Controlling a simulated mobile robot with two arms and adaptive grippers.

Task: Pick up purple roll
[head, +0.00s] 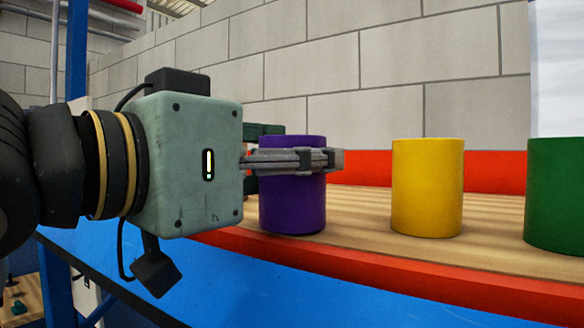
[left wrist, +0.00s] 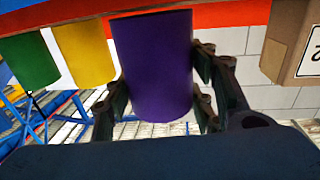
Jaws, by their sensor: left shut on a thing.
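The purple roll (head: 292,208) is an upright cylinder at the left of the wooden shelf (head: 360,215) in the head view. My left gripper (head: 300,160) comes in from the left, and its fingers are shut around the upper part of the roll. In the left wrist view the purple roll (left wrist: 155,65) fills the middle, with a finger on each side of it. I cannot tell whether its base touches the shelf. My right gripper is in neither view.
A yellow roll (head: 427,188) stands to the right of the purple one, and a green roll (head: 556,195) is farther right. A red edge (head: 400,284) runs along the shelf front. A cardboard box (left wrist: 287,45) shows in the left wrist view. A block wall (head: 330,70) stands behind.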

